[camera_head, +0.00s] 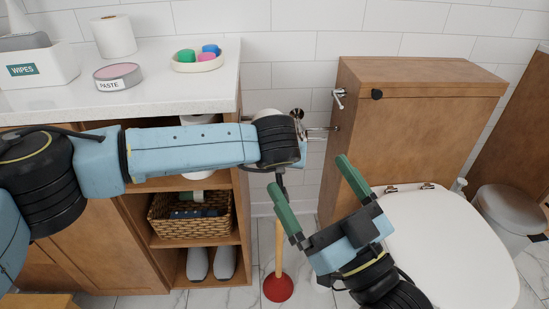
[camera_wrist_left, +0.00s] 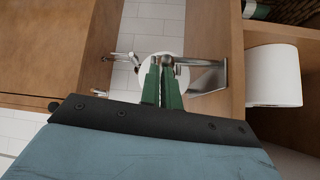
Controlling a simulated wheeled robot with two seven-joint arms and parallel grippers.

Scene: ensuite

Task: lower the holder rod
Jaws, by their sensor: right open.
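The metal paper holder (camera_wrist_left: 215,78) is fixed to the wooden cabinet side in the left wrist view, with a bar reaching in to the fingertips. In the head view, a chrome rod (camera_head: 320,129) shows just right of my left wrist. My left gripper (camera_wrist_left: 161,82) has its green fingers nearly together at the holder's inner end; whether they grip the rod is unclear. In the head view its fingers are hidden behind my left arm. My right gripper (camera_head: 308,180) is open and empty, in front of the toilet, apart from the holder.
The wooden cabinet (camera_head: 243,210) has a basket (camera_head: 190,222) and slippers (camera_head: 211,263) on its shelves. A red plunger (camera_head: 279,288) stands on the floor. The toilet lid (camera_head: 445,240) and wooden tank box (camera_head: 410,120) are at the right. A paper roll (camera_wrist_left: 273,75) lies beside the holder.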

